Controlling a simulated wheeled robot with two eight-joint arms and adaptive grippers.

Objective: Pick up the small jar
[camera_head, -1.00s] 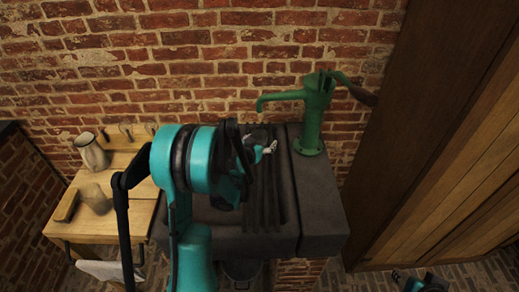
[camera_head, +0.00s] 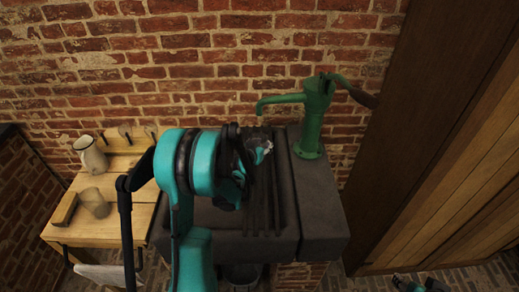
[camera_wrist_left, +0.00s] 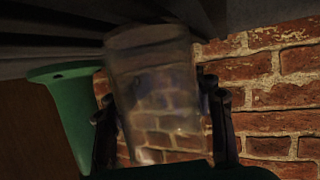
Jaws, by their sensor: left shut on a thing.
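The small jar (camera_wrist_left: 155,85) is clear glass and fills the middle of the left wrist view, with brick showing through it. My left gripper (camera_wrist_left: 160,125) is shut on it, one dark finger on each side. In the head view my left gripper (camera_head: 254,158) is over the ribbed part of the dark stone sink, mostly hidden behind my own teal arm. A teal and black part of my right side (camera_head: 420,285) is cut off at the bottom right edge.
A green hand pump (camera_head: 312,115) stands on the right of the dark sink (camera_head: 325,210), close to my left gripper. A wooden stand (camera_head: 125,215) at left holds a pale jug (camera_head: 92,157) and a cup (camera_head: 95,202). A brick wall is behind.

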